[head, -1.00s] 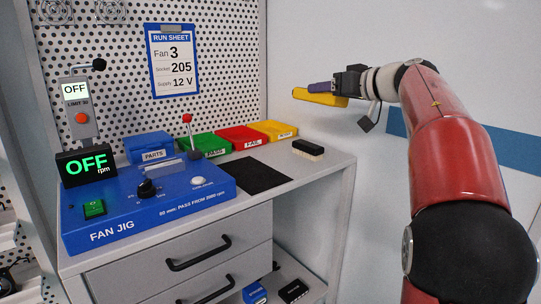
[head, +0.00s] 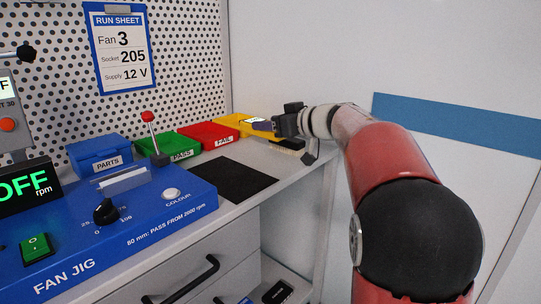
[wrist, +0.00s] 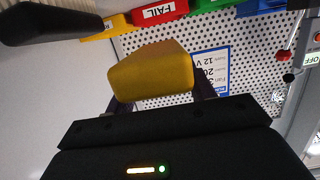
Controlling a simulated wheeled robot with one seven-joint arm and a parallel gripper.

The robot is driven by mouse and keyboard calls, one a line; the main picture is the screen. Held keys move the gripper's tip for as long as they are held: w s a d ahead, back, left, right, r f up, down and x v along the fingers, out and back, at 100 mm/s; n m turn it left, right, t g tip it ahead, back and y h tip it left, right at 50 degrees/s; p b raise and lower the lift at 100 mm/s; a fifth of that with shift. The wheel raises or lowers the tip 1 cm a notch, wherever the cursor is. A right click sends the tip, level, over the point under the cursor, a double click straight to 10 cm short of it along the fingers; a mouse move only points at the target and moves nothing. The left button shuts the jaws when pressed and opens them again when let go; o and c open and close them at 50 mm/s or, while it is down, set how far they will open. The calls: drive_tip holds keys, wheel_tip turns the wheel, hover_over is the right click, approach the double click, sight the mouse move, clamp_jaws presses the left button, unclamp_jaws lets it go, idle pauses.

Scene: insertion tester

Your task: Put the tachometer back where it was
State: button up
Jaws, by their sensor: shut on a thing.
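The yellow tachometer (wrist: 150,75) is between the two fingers of my gripper (wrist: 152,100) in the wrist view, lying across them. In the head view my gripper (head: 264,126) is low at the back right of the bench, by the yellow bin (head: 232,119). There the tachometer is hard to tell apart from the yellow bin behind it. I cannot tell whether it touches anything.
Red (head: 208,134) and green (head: 175,146) bins stand left of the yellow one. A bare black mat (head: 234,180) lies in front, right of the blue fan jig (head: 130,225).

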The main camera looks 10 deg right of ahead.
sight(271, 162)
drive_tip(key=shift+f+b, duration=0.95)
drive_tip(key=shift+f, duration=2.65)
drive_tip(key=o, duration=1.1)
drive_tip(key=shift+f, duration=0.1)
drive_tip(key=shift+c, duration=0.2)
drive_tip(key=shift+s+d+r, duration=0.2)
drive_tip(key=shift+s, duration=0.1)
drive_tip(key=v, duration=1.1)
drive_tip(key=shift+p, duration=0.4)
